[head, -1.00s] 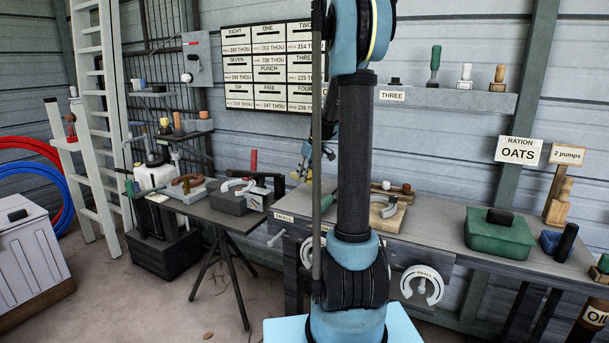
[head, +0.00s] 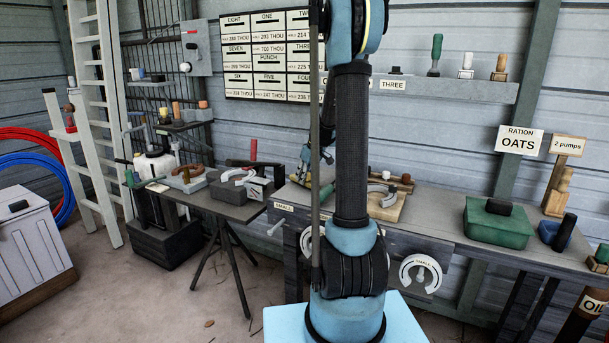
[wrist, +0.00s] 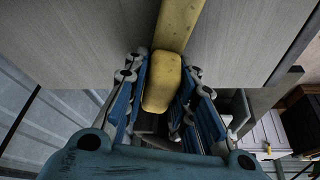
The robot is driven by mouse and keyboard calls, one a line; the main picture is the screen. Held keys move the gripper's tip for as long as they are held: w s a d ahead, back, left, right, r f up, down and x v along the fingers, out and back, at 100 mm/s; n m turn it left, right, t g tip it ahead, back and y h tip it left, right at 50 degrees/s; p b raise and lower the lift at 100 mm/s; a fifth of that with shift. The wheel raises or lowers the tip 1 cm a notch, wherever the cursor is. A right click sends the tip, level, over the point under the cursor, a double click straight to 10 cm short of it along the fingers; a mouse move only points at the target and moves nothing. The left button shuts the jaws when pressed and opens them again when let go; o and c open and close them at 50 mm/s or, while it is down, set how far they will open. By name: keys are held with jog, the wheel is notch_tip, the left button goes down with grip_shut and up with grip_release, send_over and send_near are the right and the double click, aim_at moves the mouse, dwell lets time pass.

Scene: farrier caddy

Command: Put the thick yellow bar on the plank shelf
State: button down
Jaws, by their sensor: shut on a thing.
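My gripper (wrist: 163,100) is shut on a thick yellow bar (wrist: 162,80) in the wrist view, with blue fingers on both sides of it. More yellow (wrist: 180,22) runs beyond the bar to the top edge; I cannot tell whether it is the same piece. In the head view my gripper (head: 318,160) is mostly hidden behind my arm, and the bar is not clear there. A long plank-like shelf (head: 445,91) labelled THREE is on the back wall at the right, bearing several handled tools. I cannot tell for certain that it is the plank shelf.
A workbench (head: 440,238) stands below the wall shelf, with a green box (head: 498,224) and a horseshoe on a wooden block. A small dark table (head: 232,212) with tools is at the left. Small wall shelves and a ladder (head: 95,120) stand further left.

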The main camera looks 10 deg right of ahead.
jog(key=shift+f, duration=0.45)
dwell(0.7)
jog(key=c, duration=1.2)
grip_release()
jog(key=shift+c, duration=0.2)
jog(key=v, duration=1.1)
jog(key=shift+s+d+r, duration=0.15)
jog(key=shift+d+r, duration=0.05)
jog(key=shift+r, duration=0.15)
